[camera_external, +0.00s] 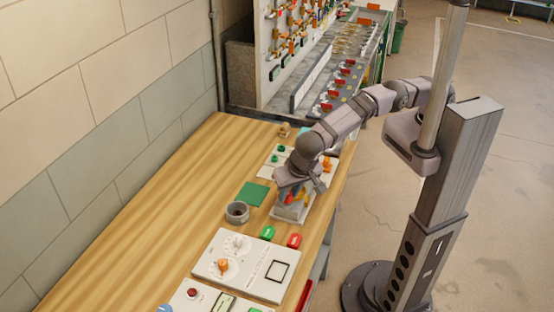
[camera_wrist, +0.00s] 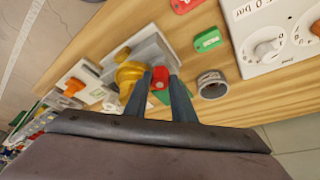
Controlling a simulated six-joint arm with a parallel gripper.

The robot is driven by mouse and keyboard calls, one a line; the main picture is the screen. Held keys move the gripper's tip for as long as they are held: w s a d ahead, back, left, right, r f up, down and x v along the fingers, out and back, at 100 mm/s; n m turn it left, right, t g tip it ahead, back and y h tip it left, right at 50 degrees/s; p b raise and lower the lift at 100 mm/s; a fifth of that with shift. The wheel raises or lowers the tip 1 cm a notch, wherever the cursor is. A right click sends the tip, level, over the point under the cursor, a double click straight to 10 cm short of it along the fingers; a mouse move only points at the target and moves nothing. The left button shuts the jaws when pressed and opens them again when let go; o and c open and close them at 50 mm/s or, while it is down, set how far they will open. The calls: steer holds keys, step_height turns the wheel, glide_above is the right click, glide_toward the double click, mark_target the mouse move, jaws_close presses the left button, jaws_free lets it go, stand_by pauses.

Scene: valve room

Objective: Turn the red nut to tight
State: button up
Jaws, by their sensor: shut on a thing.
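The red nut (camera_wrist: 160,76) shows in the wrist view between the two dark fingertips of my gripper (camera_wrist: 157,95), which is shut on it. The nut sits at a pale fixture block (camera_wrist: 152,48). A yellow rounded part (camera_wrist: 128,76) lies just left of the nut. In the external view my gripper (camera_external: 294,190) reaches down over the fixture (camera_external: 291,212) near the right edge of the wooden bench. The nut is mostly hidden by my gripper there, and no tight mark can be made out.
A grey ring-shaped cup (camera_external: 237,212) and a green square (camera_external: 252,194) lie left of the fixture. Green (camera_external: 267,233) and red (camera_external: 294,241) pieces lie in front. A white dial panel (camera_external: 240,265) is nearer the camera. The bench's left side (camera_external: 150,215) is clear.

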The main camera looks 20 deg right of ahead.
steer(key=shift+m+p, duration=0.3)
steer(key=shift+p, duration=0.05)
stand_by(0.3)
steer(key=o, duration=0.8)
steer(key=shift+r, duration=0.1)
steer(key=shift+b+v, duration=0.3)
steer(key=shift+v, duration=0.6)
steer(key=p+v, duration=0.5)
steer(key=p, duration=0.2)
steer(key=shift+a+r, duration=0.1)
steer(key=shift+r, duration=0.05)
steer(key=shift+p, duration=0.3)
